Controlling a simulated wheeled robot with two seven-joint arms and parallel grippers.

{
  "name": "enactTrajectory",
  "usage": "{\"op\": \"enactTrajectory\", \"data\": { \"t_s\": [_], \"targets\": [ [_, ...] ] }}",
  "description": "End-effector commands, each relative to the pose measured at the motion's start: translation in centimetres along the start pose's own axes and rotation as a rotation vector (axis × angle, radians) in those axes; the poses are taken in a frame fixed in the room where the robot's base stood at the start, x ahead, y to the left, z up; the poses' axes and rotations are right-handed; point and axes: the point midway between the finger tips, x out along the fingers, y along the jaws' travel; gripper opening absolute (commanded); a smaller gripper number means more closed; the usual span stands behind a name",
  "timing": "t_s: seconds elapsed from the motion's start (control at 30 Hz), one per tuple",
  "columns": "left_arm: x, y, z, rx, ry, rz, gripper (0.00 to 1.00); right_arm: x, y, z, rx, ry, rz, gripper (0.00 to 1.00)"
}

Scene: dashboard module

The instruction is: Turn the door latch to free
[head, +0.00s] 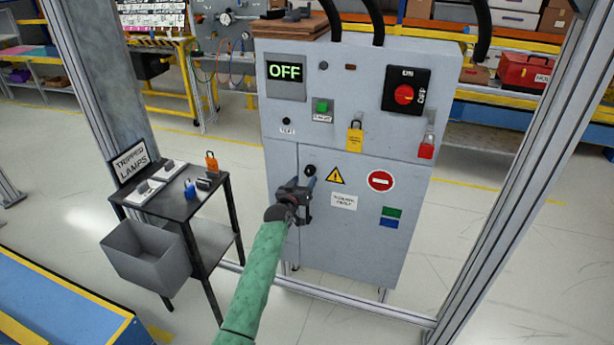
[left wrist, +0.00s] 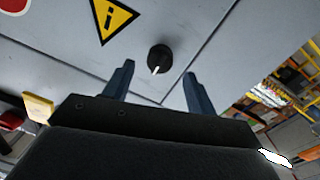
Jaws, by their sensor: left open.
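The door latch (head: 310,170) is a small round black knob on the grey cabinet's (head: 345,240) lower door, left of the yellow warning triangle. In the left wrist view the latch (left wrist: 160,58) shows a white pointer mark, with the door seam running close beside it. My left gripper (head: 308,186) is in front of the door, just below the latch in the head view. In the left wrist view its two blue fingers (left wrist: 158,82) are open and apart, with the latch beyond the gap between their tips. Nothing is between the fingers. My right gripper is not in view.
Above the door are a display (head: 285,77) reading OFF, a red rotary switch (head: 404,93), a yellow padlock (head: 354,138) and a red padlock (head: 427,148). A small black table (head: 180,208) with a grey bin (head: 147,257) stands at left. Metal posts frame both sides.

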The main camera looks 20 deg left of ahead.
Motion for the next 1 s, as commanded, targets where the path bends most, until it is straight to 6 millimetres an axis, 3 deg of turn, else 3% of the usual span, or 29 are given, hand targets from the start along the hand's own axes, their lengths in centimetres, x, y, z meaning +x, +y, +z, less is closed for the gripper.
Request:
{"op": "enactTrajectory", "data": {
  "t_s": [0.3, 0.67, 0.9, 1.0],
  "targets": [
    [3.2, 0.0, 0.0, 0.0, -0.001, 0.0, 0.57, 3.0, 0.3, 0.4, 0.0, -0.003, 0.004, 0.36],
    [3.5, 0.0, 0.0, 0.001, -0.001, 0.0, 0.57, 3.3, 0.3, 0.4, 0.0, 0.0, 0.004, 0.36],
    [3.5, 0.0, 0.0, 0.0, -0.001, 0.0, 0.12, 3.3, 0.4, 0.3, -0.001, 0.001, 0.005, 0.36],
    [3.5, 0.0, 0.0, 0.002, -0.002, 0.0, 0.12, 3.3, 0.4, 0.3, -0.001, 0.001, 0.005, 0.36]
  ]
}}
